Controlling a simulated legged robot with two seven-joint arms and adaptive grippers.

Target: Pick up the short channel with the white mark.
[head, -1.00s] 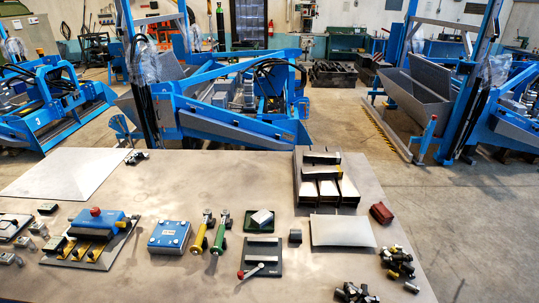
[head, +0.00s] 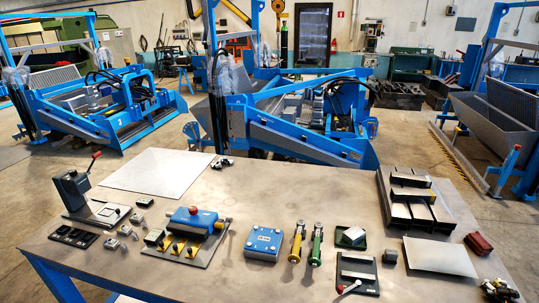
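Several dark channel pieces stand together in a rack-like group (head: 418,212) at the back right of the table in the head view. A short dark piece (head: 410,180) lies across the top of the group, with a yellow spot near its right end. Another short dark piece (head: 412,194) lies just in front of it. Pale patches show among these pieces, but they are too small to tell which is a white mark. Neither of my grippers is in view.
The table (head: 290,190) is clear across its back middle. A pale sheet (head: 158,172) lies back left, near a lever press (head: 78,192). A blue box (head: 264,243), yellow-handled and green-handled tools (head: 316,243), a light plate (head: 440,257) and a red block (head: 479,243) stand along the front.

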